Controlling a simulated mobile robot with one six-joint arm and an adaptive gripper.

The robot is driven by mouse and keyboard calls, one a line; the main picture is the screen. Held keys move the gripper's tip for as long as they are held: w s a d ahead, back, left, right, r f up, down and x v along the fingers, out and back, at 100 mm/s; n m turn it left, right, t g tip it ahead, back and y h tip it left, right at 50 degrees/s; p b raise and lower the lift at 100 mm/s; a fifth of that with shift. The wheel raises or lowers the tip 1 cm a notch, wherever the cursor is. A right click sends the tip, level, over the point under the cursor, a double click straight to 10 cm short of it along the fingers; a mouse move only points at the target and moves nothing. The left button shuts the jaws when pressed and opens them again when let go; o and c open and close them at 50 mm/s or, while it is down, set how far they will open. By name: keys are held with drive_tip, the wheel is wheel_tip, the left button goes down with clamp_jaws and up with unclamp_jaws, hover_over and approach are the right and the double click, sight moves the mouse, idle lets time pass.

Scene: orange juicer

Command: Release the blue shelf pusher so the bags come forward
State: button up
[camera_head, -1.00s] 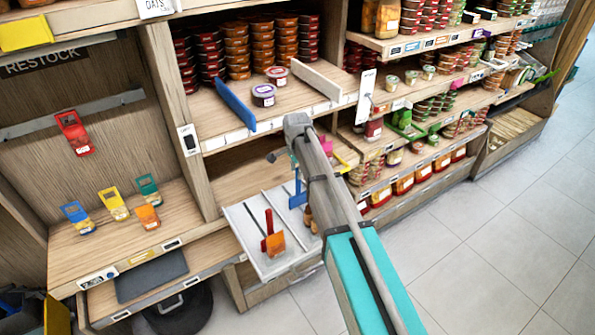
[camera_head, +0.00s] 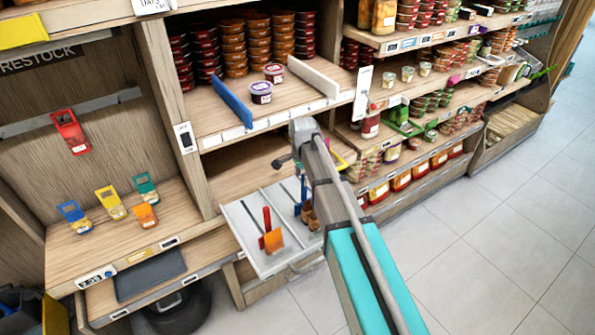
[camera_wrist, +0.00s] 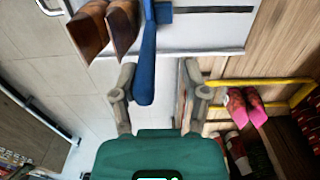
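The blue shelf pusher (camera_wrist: 147,62) shows in the wrist view as an upright blue bar with a blue plate at its base. Its end reaches between the two fingers of my gripper (camera_wrist: 158,92). The fingers are spread, with a visible gap on the right; whether the left one touches the bar I cannot tell. Brown bags (camera_wrist: 105,25) stand beside the pusher on the white tray (camera_wrist: 205,32). In the head view the pusher (camera_head: 303,188) and bags (camera_head: 309,213) are partly hidden behind my arm; my fingertips there are unclear.
A wooden shelf with tubs (camera_head: 261,92) and a blue divider (camera_head: 232,103) lies above. A yellow frame (camera_wrist: 265,82) and pink items (camera_wrist: 245,107) are right in the wrist view.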

wheel_tip(320, 180, up, 14)
drive_tip(key=s+d+p, duration=0.1)
drive_tip(key=s+p, duration=0.1)
drive_tip(key=p, duration=1.1)
drive_tip(key=shift+d+p, duration=0.2)
drive_tip(key=shift+p, duration=0.2)
drive_tip(key=shift+f, duration=0.1)
drive_tip(key=shift+f, duration=0.1)
drive_tip(key=s+d+f+n+b, duration=0.5)
drive_tip(key=s+d+f+b, duration=0.1)
drive_tip(key=s+d, duration=0.2)
drive_tip(key=s+d+f+n+b, duration=0.5)
drive_tip(key=s+d+n+b, duration=0.1)
drive_tip(key=s+d, duration=0.2)
drive_tip(key=shift+s+f, duration=0.4)
drive_tip(key=shift+s, duration=0.5)
idle(1.4)
